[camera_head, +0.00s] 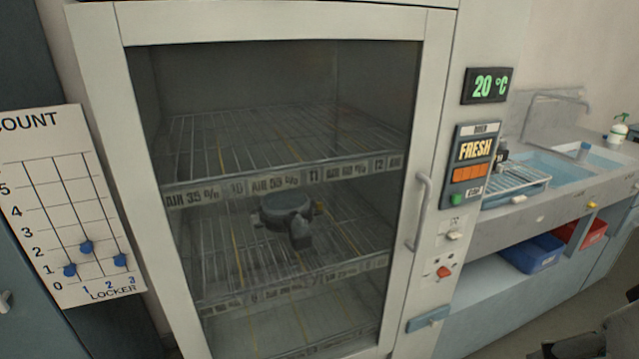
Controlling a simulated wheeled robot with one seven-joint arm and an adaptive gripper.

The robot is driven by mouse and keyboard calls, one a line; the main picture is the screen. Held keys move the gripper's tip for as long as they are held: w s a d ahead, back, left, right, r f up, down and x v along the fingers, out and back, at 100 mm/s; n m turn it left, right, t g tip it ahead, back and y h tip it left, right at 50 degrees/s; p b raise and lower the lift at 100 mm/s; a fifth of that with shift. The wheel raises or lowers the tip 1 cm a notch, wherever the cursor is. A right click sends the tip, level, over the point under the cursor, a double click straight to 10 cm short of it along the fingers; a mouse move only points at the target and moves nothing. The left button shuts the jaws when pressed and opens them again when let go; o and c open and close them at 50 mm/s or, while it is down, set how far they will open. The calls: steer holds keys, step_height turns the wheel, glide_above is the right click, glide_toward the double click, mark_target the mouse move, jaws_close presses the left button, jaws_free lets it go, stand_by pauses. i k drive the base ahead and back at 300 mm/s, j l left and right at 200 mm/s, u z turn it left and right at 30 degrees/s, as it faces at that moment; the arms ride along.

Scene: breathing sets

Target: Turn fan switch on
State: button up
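A drying cabinet with a glass door fills the middle. Its right-hand panel carries two small switches: a pale upper switch (453,235) and a red lower switch (444,272). Each has a small symbol near it, too small to read, so I cannot tell which is the fan switch or its position. A dark, partly cut-off shape (590,340) at the bottom right corner may be my gripper. It is well apart from the switches, and its fingers cannot be made out.
The cabinet door's handle (418,212) stands out left of the switches. Above them are a "FRESH" display (475,150) and a "20 °C" display (488,85). A dark mask-like item (287,212) lies inside. A sink counter (560,215) is right, a locker count board (65,200) left.

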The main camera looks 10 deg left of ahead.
mark_target(453, 234)
steer(key=u, duration=0.75)
steer(key=z, duration=0.8)
steer(key=u, duration=0.35)
steer(key=i+l+u, duration=0.3)
steer(key=l+u, duration=0.15)
steer(key=l, duration=0.15)
steer(key=i+l+u, duration=0.2)
steer(key=k+l, duration=0.05)
steer(key=l, duration=0.05)
